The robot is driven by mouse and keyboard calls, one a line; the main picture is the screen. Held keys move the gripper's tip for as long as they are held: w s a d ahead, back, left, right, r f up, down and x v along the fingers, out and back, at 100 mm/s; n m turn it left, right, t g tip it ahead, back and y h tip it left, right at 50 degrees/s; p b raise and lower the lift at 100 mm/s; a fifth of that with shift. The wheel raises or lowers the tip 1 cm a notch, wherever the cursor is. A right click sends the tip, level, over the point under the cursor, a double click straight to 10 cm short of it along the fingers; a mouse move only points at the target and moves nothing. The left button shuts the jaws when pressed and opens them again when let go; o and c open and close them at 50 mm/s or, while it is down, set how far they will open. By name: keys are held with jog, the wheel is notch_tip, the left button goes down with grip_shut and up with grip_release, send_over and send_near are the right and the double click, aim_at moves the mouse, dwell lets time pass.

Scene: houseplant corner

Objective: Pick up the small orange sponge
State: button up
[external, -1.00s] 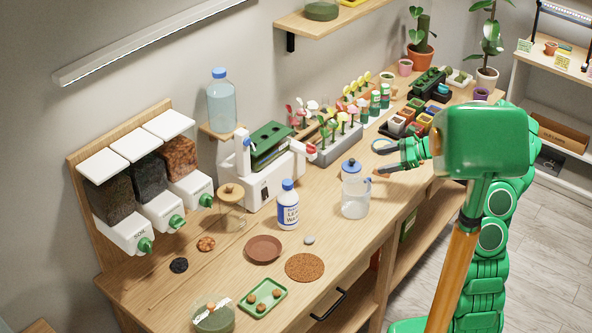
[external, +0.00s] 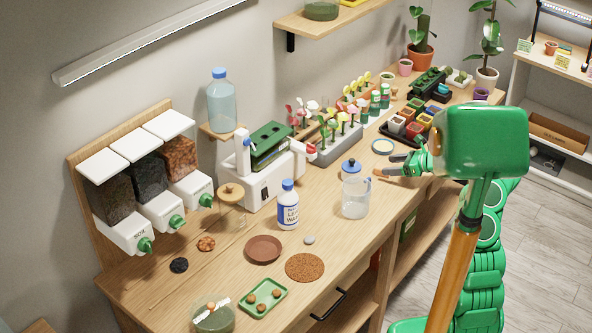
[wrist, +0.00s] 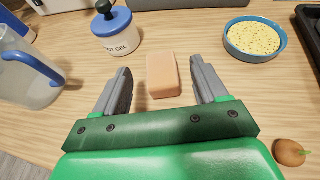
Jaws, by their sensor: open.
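The small orange sponge (wrist: 163,76) is a pale orange block lying on the wooden bench. In the wrist view it lies between and slightly beyond the two grey fingers of my gripper (wrist: 160,68). The gripper is open, with bare wood showing on both sides of the sponge, and nothing is held. In the external view my gripper (external: 391,164) is low over the bench at the right. A small orange-brown patch of the sponge (external: 379,173) shows by its fingertips. I cannot tell the exact height of the fingers.
A clear pitcher with a blue handle (wrist: 30,75) stands left of the sponge. A blue-lidded gel jar (wrist: 115,32) is behind left. A blue bowl of yellow grains (wrist: 253,40) is behind right. A small brown round thing (wrist: 290,152) lies near right. A dark tray (wrist: 312,40) is at right.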

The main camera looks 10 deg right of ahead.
aim_at(381, 166)
jog(key=x, duration=0.4)
jog(key=shift+w+a+f, duration=0.15)
jog(key=shift+a+f, duration=0.1)
jog(key=shift+f, duration=0.1)
jog(key=c, duration=1)
jog(key=shift+c, duration=0.2)
jog(key=shift+r, duration=0.1)
